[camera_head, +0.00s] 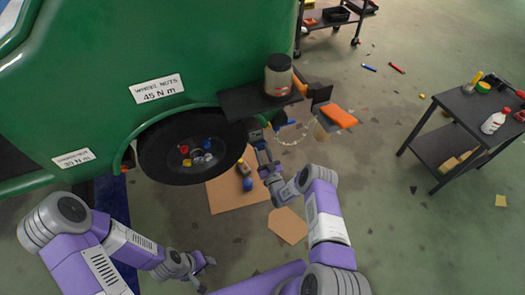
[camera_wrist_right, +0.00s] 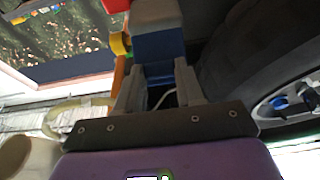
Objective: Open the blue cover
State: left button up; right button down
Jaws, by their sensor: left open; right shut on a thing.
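The blue cover (camera_wrist_right: 158,46) shows in the right wrist view as a blue block with a greyish upper face, between the fingertips of my right gripper (camera_wrist_right: 158,75). My right gripper is shut on it. In the head view my right gripper (camera_head: 259,143) reaches up to the green vehicle's side, just below the dark shelf and right of the wheel. The blue cover is small and largely hidden there. My left gripper (camera_head: 205,264) is open and empty, low over the floor at the bottom middle.
The green vehicle (camera_head: 100,70) carries a dark wheel (camera_head: 190,148). A jar (camera_head: 279,75) stands on its dark shelf (camera_head: 245,103). An orange-topped part (camera_head: 339,115) sticks out nearby. Cardboard (camera_head: 225,192) lies below. A dark cart (camera_head: 460,105) stands right, with open floor before it.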

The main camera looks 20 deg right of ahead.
jog(key=shift+s+f+t, duration=0.1)
jog(key=shift+f+t, duration=0.75)
jog(key=shift+t, duration=0.25)
jog(key=shift+f+t, duration=0.45)
jog(key=shift+t, duration=0.25)
jog(key=c, duration=0.7)
grip_release()
